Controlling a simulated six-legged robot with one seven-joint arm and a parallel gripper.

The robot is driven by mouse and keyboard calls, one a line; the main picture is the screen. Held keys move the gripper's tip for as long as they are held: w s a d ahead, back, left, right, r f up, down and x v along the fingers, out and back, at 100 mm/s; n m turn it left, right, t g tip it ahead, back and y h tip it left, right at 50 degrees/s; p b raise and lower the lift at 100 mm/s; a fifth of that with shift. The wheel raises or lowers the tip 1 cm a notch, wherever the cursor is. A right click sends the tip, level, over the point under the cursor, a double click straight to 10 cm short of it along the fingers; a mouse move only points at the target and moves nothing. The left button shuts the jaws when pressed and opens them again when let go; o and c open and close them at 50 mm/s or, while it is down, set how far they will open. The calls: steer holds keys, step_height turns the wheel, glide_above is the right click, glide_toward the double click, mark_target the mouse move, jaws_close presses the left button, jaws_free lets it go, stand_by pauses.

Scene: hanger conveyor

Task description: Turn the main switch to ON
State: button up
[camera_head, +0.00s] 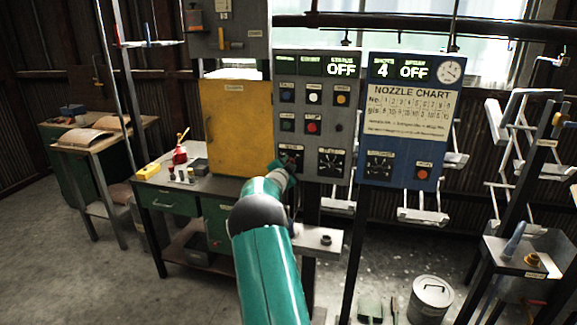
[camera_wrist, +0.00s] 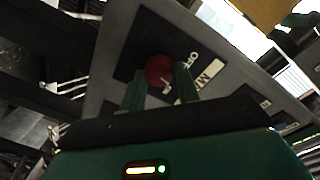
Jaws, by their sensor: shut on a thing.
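The main switch is a round red knob (camera_wrist: 159,69) on a dark plate of the grey control panel, seen in the wrist view beside a white label that reads partly "MAIN" and the word "OFF". My gripper (camera_wrist: 160,88) has one finger on each side of the knob and is shut on it. In the head view, my gripper (camera_head: 287,172) reaches the lower left of the grey panel (camera_head: 317,117) and covers much of the switch plate (camera_head: 291,156). The status display (camera_head: 341,69) at the top of this panel reads OFF.
The blue panel (camera_head: 403,160) with the nozzle chart stands close on the right; its displays read 4 and OFF. A yellow cabinet door (camera_head: 237,125) stands open at left. A workbench (camera_head: 165,201) is below it. White hangers (camera_head: 424,216) hang behind the panels.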

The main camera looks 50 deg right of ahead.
steer(key=m, duration=0.6)
stand_by(0.6)
steer(key=shift+f, duration=0.1)
steer(key=o, duration=1)
steer(key=shift+s, duration=0.1)
steer(key=v, duration=1.3)
steer(key=shift+s+a, duration=0.25)
steer(key=shift+a, duration=0.1)
